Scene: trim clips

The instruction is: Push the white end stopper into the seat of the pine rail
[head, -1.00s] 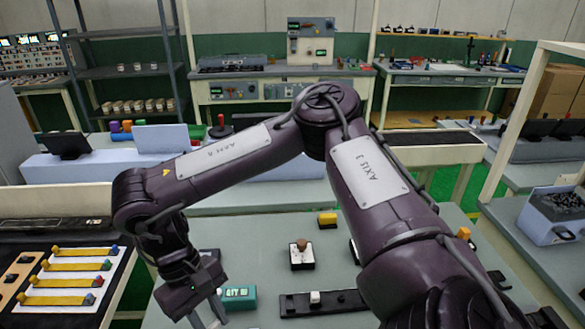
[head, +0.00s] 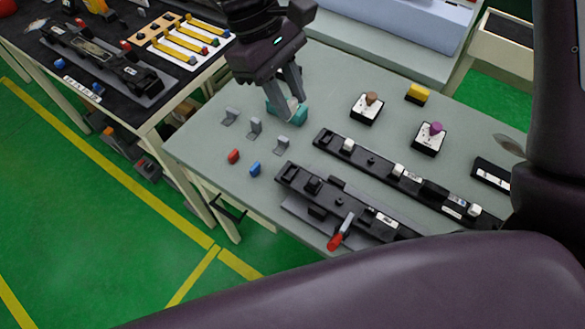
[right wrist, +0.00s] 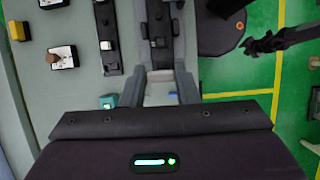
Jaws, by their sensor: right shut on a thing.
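No pine-coloured rail shows clearly. A long black rail (head: 325,138) with several white blocks runs to the right, apart from the gripper. A dark claw-like shape (right wrist: 265,44) over the floor in the right wrist view may be my left gripper; its jaws are unclear.
Several grey brackets (head: 255,127), a red block (head: 233,156) and a blue block (head: 254,169) lie left. Two button boxes (head: 366,108) (head: 428,139) and a yellow block (head: 419,93) stand behind.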

